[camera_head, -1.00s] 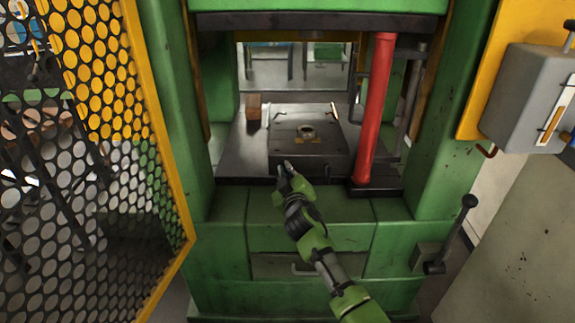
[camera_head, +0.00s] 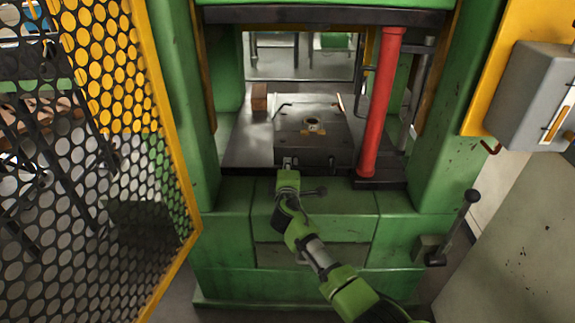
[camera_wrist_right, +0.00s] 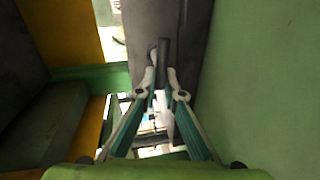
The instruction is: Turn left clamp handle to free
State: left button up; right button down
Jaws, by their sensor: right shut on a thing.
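My right gripper (camera_head: 288,164) is at the front left edge of the dark die block (camera_head: 330,160) on the press bed. In the right wrist view its two pale fingertips (camera_wrist_right: 161,78) are shut on a dark, narrow bar, which I take to be the left clamp handle (camera_wrist_right: 164,54). The bar stands upright in that picture. In the head view the gripper and wrist hide most of this handle, so its angle is hard to tell there. My left gripper is not in view.
A red column (camera_head: 378,110) stands right of the block. A brown block (camera_head: 259,98) lies at the back left of the bed. A yellow mesh guard (camera_head: 160,120) is at the left. A lever (camera_head: 466,208) sticks out at the press's lower right.

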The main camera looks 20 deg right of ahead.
jog(key=shift+f+n, duration=0.2)
jog(key=shift+n, duration=0.3)
jog(key=c, duration=2.2)
grip_release()
jog(key=shift+o, duration=0.2)
jog(key=shift+s, duration=0.1)
jog(key=v, duration=1.1)
jog(key=shift+s+a+r, duration=0.1)
jog(key=shift+s+a, duration=0.2)
jog(key=shift+s, duration=0.05)
